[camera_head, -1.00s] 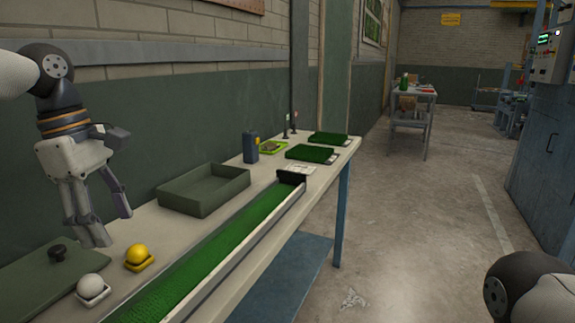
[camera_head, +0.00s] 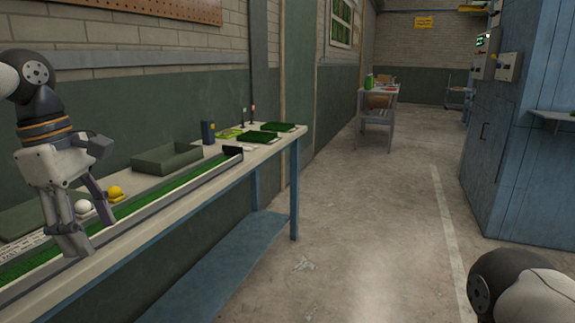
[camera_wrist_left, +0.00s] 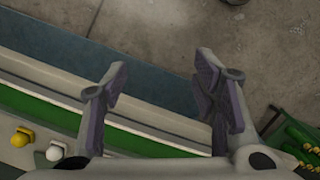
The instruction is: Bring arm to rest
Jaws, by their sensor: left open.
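My left gripper (camera_head: 88,238) is open and empty at the left of the head view, with its fingers pointing down in front of the long bench (camera_head: 262,158). In the left wrist view its two fingers (camera_wrist_left: 168,105) are spread wide, with the bench edge and the floor beyond them. No object is between the fingers. My right arm shows only as a rounded link at the lower right of the head view; its gripper is out of the frame.
The bench holds a green turf track (camera_head: 150,205), a dark tray (camera_head: 167,158), a yellow ball (camera_head: 115,191), a white ball (camera_head: 83,206) and turf samples (camera_head: 256,136). A blue cabinet (camera_head: 515,130) stands at right. The floor (camera_head: 350,220) between is clear.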

